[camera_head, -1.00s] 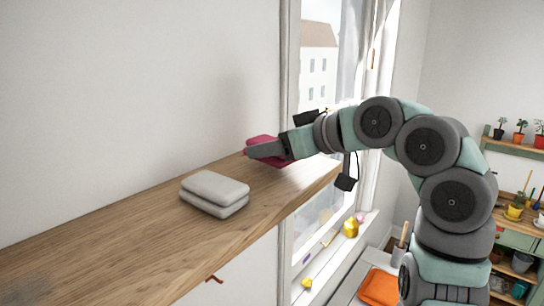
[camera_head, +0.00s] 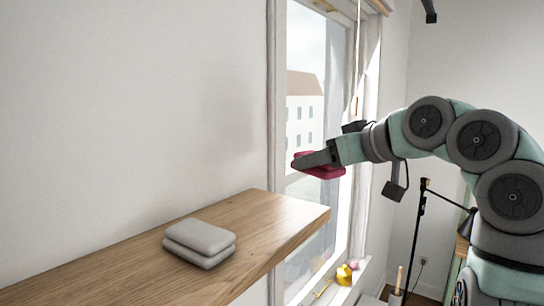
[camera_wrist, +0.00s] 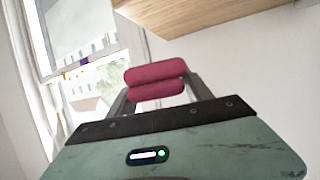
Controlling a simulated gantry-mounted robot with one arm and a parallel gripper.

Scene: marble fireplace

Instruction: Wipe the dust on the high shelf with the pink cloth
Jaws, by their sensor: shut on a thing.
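The pink cloth (camera_head: 326,171) is a folded, dark pink pad held in my gripper (camera_head: 318,160). My gripper is shut on it, and the cloth is in the air, above and beyond the right end of the wooden shelf (camera_head: 262,212), in front of the window. In the wrist view the cloth (camera_wrist: 156,82) shows as two rolled folds between the fingers, with the shelf's wood (camera_wrist: 185,12) at the top. No dust is clearly visible on the part of the shelf in view; its left end is cut off by the frame.
A folded grey cloth stack (camera_head: 200,241) lies on the shelf. The wall (camera_head: 130,120) runs along the shelf's back. The window (camera_head: 318,110) stands beyond its right end. Yellow and other small items (camera_head: 344,274) sit on the sill below. A black stand (camera_head: 420,210) is at the right.

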